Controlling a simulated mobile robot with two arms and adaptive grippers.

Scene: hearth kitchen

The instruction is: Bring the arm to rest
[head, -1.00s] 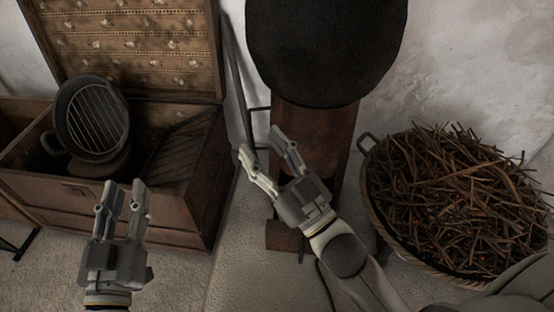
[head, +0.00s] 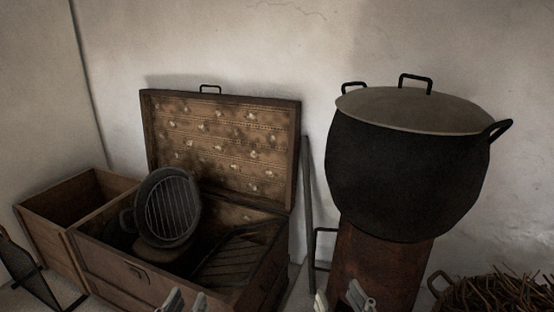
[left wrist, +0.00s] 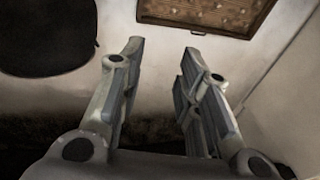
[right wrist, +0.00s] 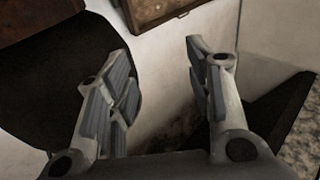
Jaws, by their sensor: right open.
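My left gripper (head: 186,300) shows only its fingertips at the bottom edge of the head view, in front of the open chest. In the left wrist view its two fingers (left wrist: 160,62) stand apart with nothing between them. My right gripper (head: 342,298) also shows only its fingertips at the bottom of the head view, in front of the rusty stand. In the right wrist view its fingers (right wrist: 162,62) are spread and empty. Both arms are otherwise below the head view.
An open wooden chest (head: 120,268) holds a pan with a wire grid (head: 172,208). A big black lidded pot (head: 400,175) sits on a rusty stand (head: 378,268). A twig basket (head: 500,295) is at the lower right, a wooden box (head: 48,240) at the left. The wall is behind.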

